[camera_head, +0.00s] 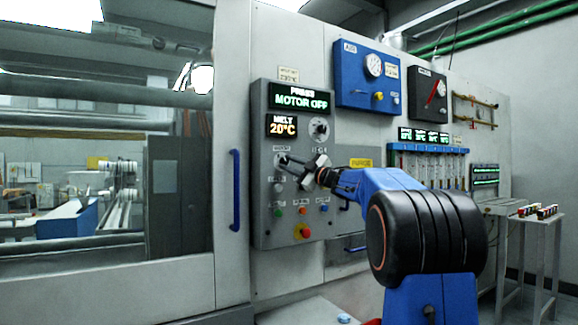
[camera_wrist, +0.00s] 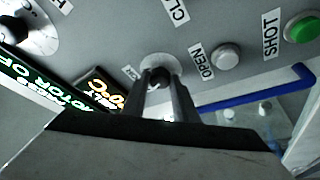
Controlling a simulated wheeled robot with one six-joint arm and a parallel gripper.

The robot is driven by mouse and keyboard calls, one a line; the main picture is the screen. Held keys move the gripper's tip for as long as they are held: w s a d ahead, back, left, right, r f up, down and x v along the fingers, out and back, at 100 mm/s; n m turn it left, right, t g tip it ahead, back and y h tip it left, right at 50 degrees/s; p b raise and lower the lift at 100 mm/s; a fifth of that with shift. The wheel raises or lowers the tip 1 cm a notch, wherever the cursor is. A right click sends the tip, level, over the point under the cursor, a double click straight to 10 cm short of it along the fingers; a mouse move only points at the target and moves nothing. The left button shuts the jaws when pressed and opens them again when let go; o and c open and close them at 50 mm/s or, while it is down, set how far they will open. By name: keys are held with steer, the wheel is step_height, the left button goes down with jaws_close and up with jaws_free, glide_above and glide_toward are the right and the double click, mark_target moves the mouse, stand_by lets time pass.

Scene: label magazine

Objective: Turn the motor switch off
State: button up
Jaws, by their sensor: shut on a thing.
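The motor switch (camera_head: 279,160) is a small dark knob on a pale round plate, on the grey control panel (camera_head: 262,232). In the wrist view the knob (camera_wrist: 158,80) sits between the two fingers. My gripper (camera_head: 286,161) reaches the panel from the right and is shut on the knob; it also shows in the wrist view (camera_wrist: 165,82). The fingers hide part of the knob, so its exact angle is hard to tell. The green-lit display (camera_head: 301,98) reads "PRESS MOTOR OFF".
A second rotary knob (camera_head: 319,129) is above right of the switch. Coloured buttons and a red emergency knob (camera_head: 302,231) are below. A blue handle (camera_head: 235,189) stands left of the panel. A blue gauge box (camera_head: 355,75) hangs above. A small table (camera_head: 541,217) is far right.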

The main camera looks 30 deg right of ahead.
steer(key=shift+n+g+y, duration=0.3)
steer(key=shift+n+g, duration=0.2)
steer(key=shift+n, duration=1)
steer(key=o, duration=1.1)
steer(key=shift+r, duration=0.1)
steer(key=shift+c, duration=0.2)
steer(key=shift+d, duration=0.1)
steer(key=v, duration=1.7)
steer(key=shift+s, duration=0.25)
steer(key=shift+r, duration=0.1)
